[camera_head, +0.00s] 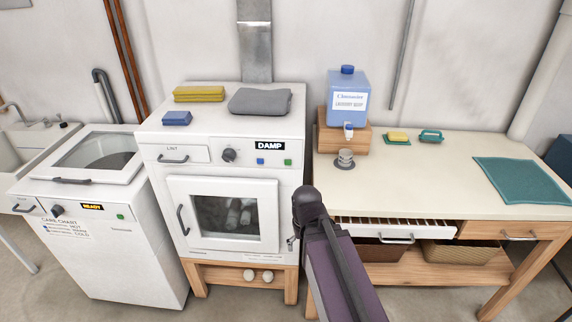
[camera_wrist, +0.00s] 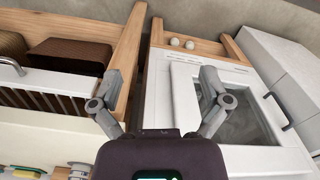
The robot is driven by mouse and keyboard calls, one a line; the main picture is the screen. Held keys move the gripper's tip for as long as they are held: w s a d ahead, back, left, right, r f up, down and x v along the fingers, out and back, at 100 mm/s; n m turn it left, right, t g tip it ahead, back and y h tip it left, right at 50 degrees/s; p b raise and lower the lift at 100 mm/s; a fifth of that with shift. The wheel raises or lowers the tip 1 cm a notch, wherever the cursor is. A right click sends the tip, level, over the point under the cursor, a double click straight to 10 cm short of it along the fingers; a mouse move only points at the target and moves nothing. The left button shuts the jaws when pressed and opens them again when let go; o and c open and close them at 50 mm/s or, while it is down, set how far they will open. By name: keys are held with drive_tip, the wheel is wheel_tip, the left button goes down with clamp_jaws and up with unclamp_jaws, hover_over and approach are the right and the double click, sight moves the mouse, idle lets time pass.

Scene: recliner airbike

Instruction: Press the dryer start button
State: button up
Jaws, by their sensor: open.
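The white dryer (camera_head: 222,127) stands left of centre in the head view, with its windowed door shut. Its panel carries a dark knob, a display reading DAMP (camera_head: 270,146), a blue button (camera_head: 260,161) and a green button (camera_head: 288,162); I cannot read which is the start button. My arm reaches up in front of the dryer's right edge. In the wrist view my gripper (camera_wrist: 160,88) is open and empty, its fingers spread apart. The dryer front (camera_wrist: 163,104) appears there upside down, with no button clearly visible.
The washer (camera_head: 95,240), showing READY, stands left of the dryer. A table (camera_head: 440,190) with a soap dispenser (camera_head: 347,95) stands to the right, its white drawer (camera_head: 395,232) partly open. Folded cloths (camera_head: 260,101) and a blue block (camera_head: 177,118) lie on the dryer.

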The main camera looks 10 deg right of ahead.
clamp_jaws()
drive_tip(key=shift+d, duration=0.1)
idle(1.2)
